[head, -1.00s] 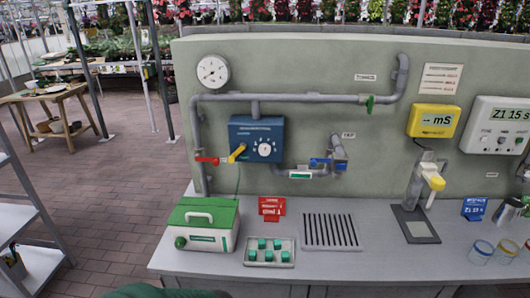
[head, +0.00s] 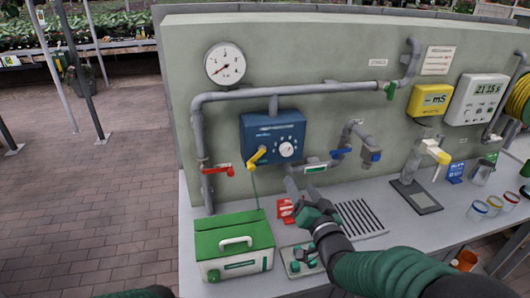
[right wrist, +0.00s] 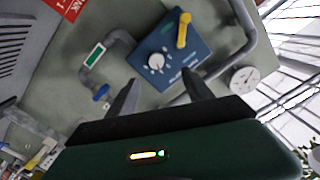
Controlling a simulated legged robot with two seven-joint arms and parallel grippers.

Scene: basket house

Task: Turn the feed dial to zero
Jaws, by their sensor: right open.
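The feed dial (head: 286,149) is a white round knob on the front of a blue box (head: 258,127) fixed to the grey-green wall. In the right wrist view the dial (right wrist: 156,61) faces the camera, with white marks around it on the blue box. My right gripper (head: 300,188) is below the dial and in front of the wall, apart from it. In the right wrist view its two fingers (right wrist: 158,95) are spread with nothing between them. The dial's exact setting is too small to read. My left gripper does not show; only a dark green piece is at the bottom edge.
A yellow lever (head: 257,157) sits beside the dial, with a red valve handle (head: 217,170) to its left and a blue one (head: 342,153) to the right. A green-and-white case (head: 234,246) and a small tray (head: 290,268) stand on the bench below.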

